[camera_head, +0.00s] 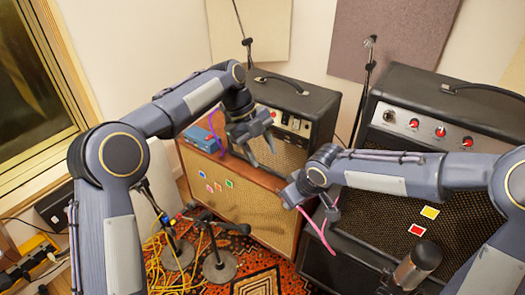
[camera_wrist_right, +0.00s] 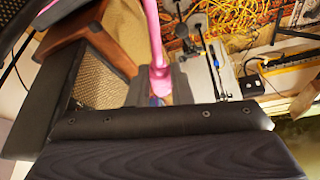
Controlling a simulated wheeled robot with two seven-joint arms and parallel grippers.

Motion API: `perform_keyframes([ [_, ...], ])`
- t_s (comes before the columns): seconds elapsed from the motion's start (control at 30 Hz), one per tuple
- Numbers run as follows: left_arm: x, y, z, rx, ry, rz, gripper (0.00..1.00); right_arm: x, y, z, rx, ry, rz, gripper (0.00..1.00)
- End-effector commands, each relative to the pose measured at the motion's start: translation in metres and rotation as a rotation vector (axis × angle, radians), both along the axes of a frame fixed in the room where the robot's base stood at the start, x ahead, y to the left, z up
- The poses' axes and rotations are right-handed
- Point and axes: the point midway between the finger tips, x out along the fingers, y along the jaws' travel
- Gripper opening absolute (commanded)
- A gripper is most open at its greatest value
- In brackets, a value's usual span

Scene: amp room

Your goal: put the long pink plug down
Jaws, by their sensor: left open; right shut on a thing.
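The long pink plug (camera_head: 318,233) hangs from my right gripper (camera_head: 316,203) in the head view, in front of the large black amp on the right. In the right wrist view, the pink plug (camera_wrist_right: 153,45) stands between the fingers of my right gripper (camera_wrist_right: 160,88), which are shut on it. My left gripper (camera_head: 262,158) is open and empty in front of the small black amp. The right gripper's fingers are small and partly hidden in the head view.
A small black amp (camera_head: 309,104) and a blue box (camera_head: 202,138) with a purple cable stand on a wooden cabinet (camera_head: 265,213). A large black amp (camera_head: 440,225) stands at right. Microphone stands and yellow cables (camera_head: 160,265) crowd the floor at lower left.

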Motion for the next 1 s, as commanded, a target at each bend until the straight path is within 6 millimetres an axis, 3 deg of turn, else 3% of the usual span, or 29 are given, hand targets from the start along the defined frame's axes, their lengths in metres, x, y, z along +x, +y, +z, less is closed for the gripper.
perform_keyframes([
  [0.23,-0.001,-0.011,-0.021,-0.005,-0.001,-0.034,0.46,0.0,0.0,0.0,0.0,0.0,0.0,0.0],
  [0.7,-0.016,-0.043,-0.095,-0.006,-0.002,-0.031,0.46,0.0,0.0,0.0,0.0,0.0,0.0,0.0],
  [1.0,-0.019,-0.05,-0.112,-0.006,-0.003,-0.03,0.46,0.0,0.0,0.0,0.0,0.0,0.0,0.0],
])
